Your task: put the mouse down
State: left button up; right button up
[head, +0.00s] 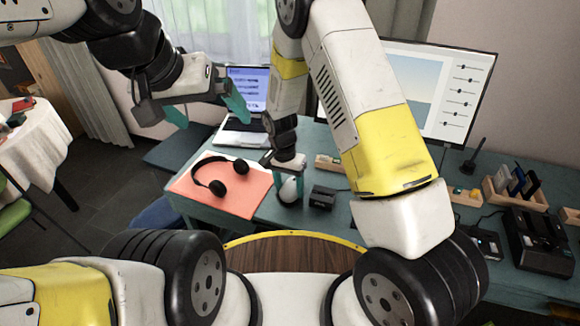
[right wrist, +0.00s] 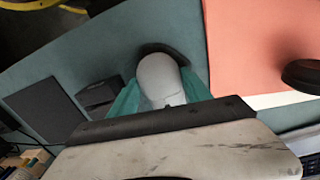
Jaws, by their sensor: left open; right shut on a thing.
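The mouse (head: 289,191) is white or light grey and is held between the teal fingers of my right gripper (head: 288,183), over the teal desk (head: 262,211). In the right wrist view the mouse (right wrist: 160,78) sits between the fingers of the right gripper (right wrist: 160,97), with a dark part at its far end. I cannot tell whether it touches the desk. My left gripper (head: 207,112) is open and empty, up in the air left of the laptop.
Black headphones (head: 220,178) lie on a salmon mat (head: 225,197) left of the mouse. A small black box (head: 323,197) stands close right. A laptop (head: 243,122) and monitor (head: 440,90) stand behind. Organisers (head: 515,188) and a black device (head: 540,240) fill the right side.

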jog(key=shift+f, duration=0.1)
jog(key=o, duration=1.4)
notch_tip(320, 180, up, 12)
jog(key=a, duration=0.1)
notch_tip(320, 180, up, 8)
jog(key=y, duration=0.1)
send_over(286, 187)
jog(key=d, duration=0.3)
jog(key=s+d+r+n+t, duration=0.1)
jog(key=s+d+r+t, duration=0.1)
jog(key=s+d+r, duration=0.2)
jog(key=s+d+r+n+t+y, duration=0.1)
jog(key=s+d+r+n+t, duration=0.1)
jog(key=s+d+r, duration=0.2)
jog(key=s+d+r+n+t+y, duration=0.1)
jog(key=s+d+r+n+t, duration=0.1)
jog(key=s+d+r, duration=0.3)
jog(key=shift+s+r+t, duration=0.2)
jog(key=shift+s+r, duration=0.95)
jog(key=shift+s, duration=0.25)
jog(key=shift+s+r+t, duration=0.2)
jog(key=shift+s+r, duration=0.95)
jog(key=shift+s, duration=0.25)
